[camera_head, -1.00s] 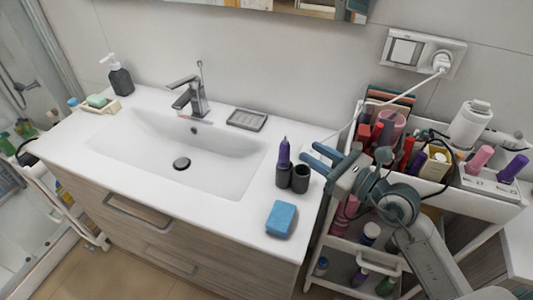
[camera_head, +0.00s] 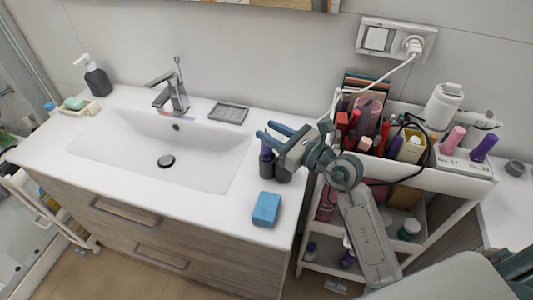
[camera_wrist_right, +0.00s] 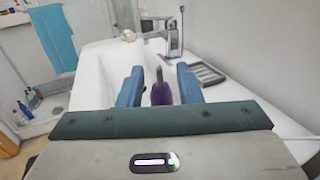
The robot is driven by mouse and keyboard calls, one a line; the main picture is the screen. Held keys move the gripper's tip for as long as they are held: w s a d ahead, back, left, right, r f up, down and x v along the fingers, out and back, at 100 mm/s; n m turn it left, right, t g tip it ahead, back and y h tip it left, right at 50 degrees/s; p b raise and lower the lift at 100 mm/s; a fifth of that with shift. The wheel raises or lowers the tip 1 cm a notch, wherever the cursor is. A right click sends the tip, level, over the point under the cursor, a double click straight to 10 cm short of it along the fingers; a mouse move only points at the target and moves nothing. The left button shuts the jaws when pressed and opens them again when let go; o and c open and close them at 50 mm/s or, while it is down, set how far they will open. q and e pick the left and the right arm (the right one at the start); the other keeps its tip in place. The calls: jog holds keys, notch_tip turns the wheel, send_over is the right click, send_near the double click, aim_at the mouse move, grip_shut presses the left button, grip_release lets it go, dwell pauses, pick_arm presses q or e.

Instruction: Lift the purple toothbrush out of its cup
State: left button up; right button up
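The purple toothbrush (camera_head: 266,152) stands in a dark cup (camera_head: 267,169) on the counter right of the basin. A second dark cup stands beside it, partly behind my arm. In the right wrist view the purple toothbrush (camera_wrist_right: 161,94) shows between the two blue fingers, with a gap to each. My right gripper (camera_head: 266,131) is open, with its fingers reaching left at the toothbrush's upper part, and hides some of it. In the wrist view the right gripper (camera_wrist_right: 160,84) holds nothing. My left gripper is not in view.
A blue sponge (camera_head: 266,208) lies in front of the cups. The faucet (camera_head: 170,92) and a grey soap dish (camera_head: 228,113) are behind. A crowded white cart (camera_head: 465,187) stands right, partly under my arm. The counter's front left is clear.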

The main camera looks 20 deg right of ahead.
jog(key=shift+p+x, duration=0.45)
jog(key=shift+x, duration=1.45)
jog(key=shift+s+f, duration=0.1)
jog(key=shift+f, duration=0.05)
grip_shut()
